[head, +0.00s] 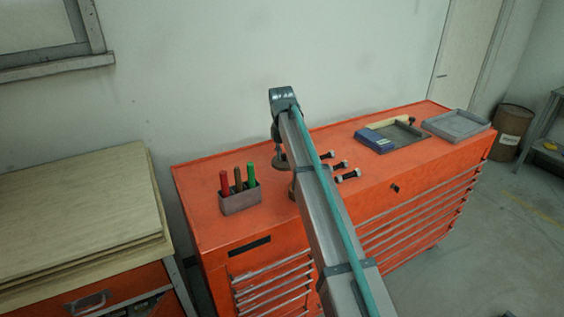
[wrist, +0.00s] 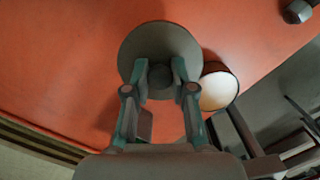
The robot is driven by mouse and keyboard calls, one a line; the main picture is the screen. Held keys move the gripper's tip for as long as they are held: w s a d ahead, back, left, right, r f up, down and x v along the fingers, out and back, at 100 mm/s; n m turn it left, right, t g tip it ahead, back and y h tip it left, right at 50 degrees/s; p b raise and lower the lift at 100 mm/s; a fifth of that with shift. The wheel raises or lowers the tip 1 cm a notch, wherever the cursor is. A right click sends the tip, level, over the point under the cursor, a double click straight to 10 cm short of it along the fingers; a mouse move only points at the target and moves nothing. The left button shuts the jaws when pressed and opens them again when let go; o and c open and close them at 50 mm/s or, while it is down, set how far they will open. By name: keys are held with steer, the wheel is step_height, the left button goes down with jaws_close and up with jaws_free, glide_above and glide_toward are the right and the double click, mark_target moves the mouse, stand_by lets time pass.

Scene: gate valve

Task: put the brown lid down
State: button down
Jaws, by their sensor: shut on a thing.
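The brown lid (wrist: 160,42) is a round, dull grey-brown disc with a dark knob in its middle. My gripper (wrist: 161,76) is shut on the knob, one finger on each side. In the head view the lid (head: 279,162) hangs below my wrist over the orange cabinet top (head: 205,180); I cannot tell how large the gap beneath it is. A round brown pot with a pale inside (wrist: 219,88) stands beside the lid, to its lower right in the wrist view. In the head view my arm hides most of the pot.
A grey holder (head: 240,201) with red, brown and green sticks stands left of the lid. Several bolts (head: 340,165) lie to the right. Farther right are a dark tray (head: 393,137) with a blue item and a grey tray (head: 456,124). The cabinet's left back corner is clear.

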mark_target(282, 157)
steer(key=shift+w+a+f+p, duration=0.25)
steer(key=shift+w+f, duration=0.35)
steer(key=shift+f, duration=0.15)
steer(key=shift+w+a+f+p, duration=0.2)
steer(key=shift+w+f, duration=0.4)
steer(key=shift+f, duration=0.1)
steer(key=shift+f+p, duration=0.35)
steer(key=shift+f, duration=1.3)
steer(key=shift+f, duration=0.1)
steer(key=c, duration=1)
jaws_free()
steer(key=r+b, duration=0.1)
steer(key=r, duration=0.3)
steer(key=s+r+b, duration=0.1)
steer(key=r, duration=0.3)
steer(key=r+b, duration=0.1)
steer(key=r, duration=0.3)
steer(key=shift+s+a+r, duration=0.1)
steer(key=shift+s+a, duration=0.05)
steer(key=shift+a, duration=0.1)
